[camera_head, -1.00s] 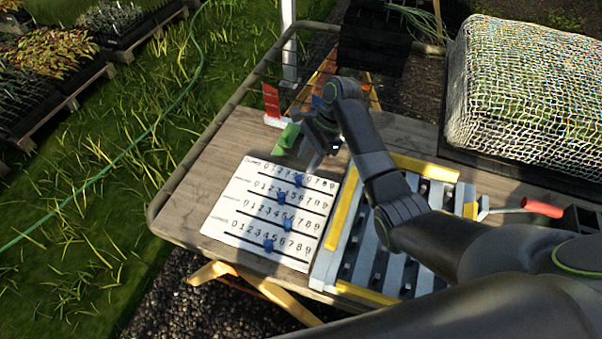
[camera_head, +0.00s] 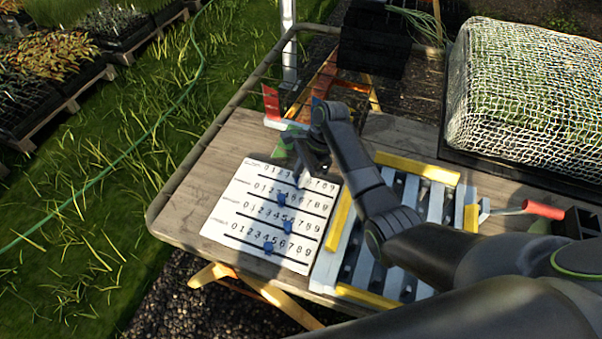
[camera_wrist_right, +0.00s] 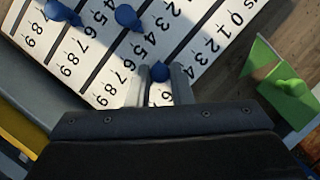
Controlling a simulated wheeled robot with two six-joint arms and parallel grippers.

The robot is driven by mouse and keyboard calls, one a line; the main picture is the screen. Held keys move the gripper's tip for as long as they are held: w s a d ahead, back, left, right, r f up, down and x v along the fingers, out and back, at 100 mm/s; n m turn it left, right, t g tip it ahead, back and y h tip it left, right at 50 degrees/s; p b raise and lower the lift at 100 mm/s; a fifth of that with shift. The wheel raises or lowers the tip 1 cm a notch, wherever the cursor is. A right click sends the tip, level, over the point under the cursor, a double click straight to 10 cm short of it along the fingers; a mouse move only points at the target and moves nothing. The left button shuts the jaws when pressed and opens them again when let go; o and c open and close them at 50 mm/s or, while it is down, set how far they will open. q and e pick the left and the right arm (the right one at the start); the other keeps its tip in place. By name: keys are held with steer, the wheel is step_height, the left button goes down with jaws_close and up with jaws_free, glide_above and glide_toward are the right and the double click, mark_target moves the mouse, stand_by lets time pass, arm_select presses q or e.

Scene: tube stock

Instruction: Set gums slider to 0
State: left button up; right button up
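A white number board (camera_head: 225,222) lies on the wooden table, with rows numbered 0 to 9 and a dark slot and a blue knob for each row. The row labels are too blurred to read. My right gripper (camera_head: 301,177) is low over the top row and hides its knob in the head view. In the right wrist view, the top-row blue knob (camera_wrist_right: 160,71) sits between the two fingertips (camera_wrist_right: 161,76), around the middle numbers. The fingers are close beside it; whether they press on it is unclear. My left gripper is not in view.
Lower rows have blue knobs (camera_head: 281,199), (camera_head: 289,226) and (camera_head: 268,247). A green piece (camera_wrist_right: 288,92) stands close to the board's top edge. A yellow-edged rack (camera_head: 342,222) is right of the board. A netted tray (camera_head: 520,100) stands at the back right.

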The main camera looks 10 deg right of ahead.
jaws_close()
steer(key=shift+w+a+r, duration=0.1)
steer(key=shift+w+a, duration=0.2)
steer(key=shift+a, duration=0.2)
steer(key=b, duration=0.2)
glide_above(255, 177)
steer(key=d, duration=0.3)
steer(key=shift+d+f, duration=0.15)
steer(key=shift+f, duration=0.05)
steer(key=shift+w+a, duration=0.2)
steer(key=shift+a, duration=0.1)
steer(key=shift+r, duration=0.2)
steer(key=o, duration=0.8)
jaws_free()
steer(key=shift+w+a, duration=0.1)
steer(key=shift+a, duration=0.1)
steer(key=shift+o, duration=0.2)
